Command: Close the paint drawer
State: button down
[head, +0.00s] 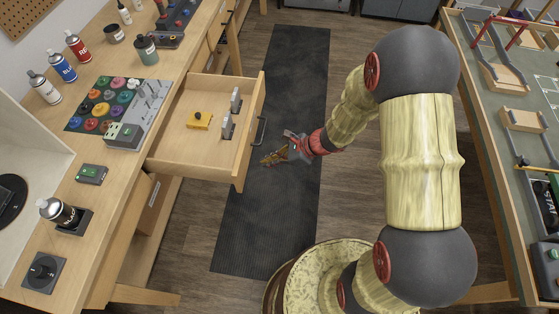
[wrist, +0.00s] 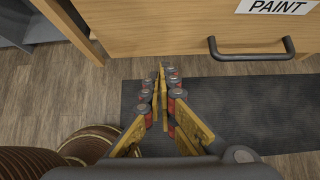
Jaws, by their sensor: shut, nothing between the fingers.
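The paint drawer (head: 220,138) is pulled out from the workbench at the left in the head view. Its wooden front shows in the wrist view (wrist: 160,28) with a PAINT label (wrist: 278,6) and a dark bar handle (wrist: 252,50). The handle also shows in the head view (head: 261,131). My gripper (head: 266,161) is shut and empty. It is in front of the drawer, to the right of its front in the head view and apart from the handle. In the wrist view the fingertips (wrist: 160,70) point toward the drawer front, left of the handle.
Inside the drawer lie a yellow block (head: 199,121) and two grey pieces. The workbench (head: 130,185) carries spray cans, a color tray (head: 102,103) and a green-topped box (head: 91,173). A dark mat (head: 255,215) covers the floor. Another table (head: 470,80) stands at the right.

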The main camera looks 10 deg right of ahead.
aim_at(246, 165)
jog(key=shift+w+a+f+b, duration=0.15)
jog(key=shift+w+a, duration=0.1)
jog(key=shift+a, duration=0.45)
jog(key=shift+w+a+b, duration=0.15)
jog(key=shift+w+a, duration=0.1)
jog(key=shift+a, duration=0.5)
jog(key=shift+w+a+f+b, duration=0.15)
jog(key=shift+w+a, duration=0.1)
jog(key=shift+a, duration=0.45)
jog(key=shift+w+a, duration=0.15)
jog(key=shift+a, duration=0.4)
jog(key=w+a, duration=0.3)
jog(key=a, duration=0.6)
jog(key=w+a, duration=0.4)
jog(key=a, duration=0.6)
jog(key=w+a, duration=0.3)
jog(key=a, duration=0.6)
jog(key=shift+w+a, duration=0.15)
jog(key=shift+w+a+r, duration=0.1)
jog(key=shift+w+a, duration=0.15)
jog(key=shift+a, duration=0.35)
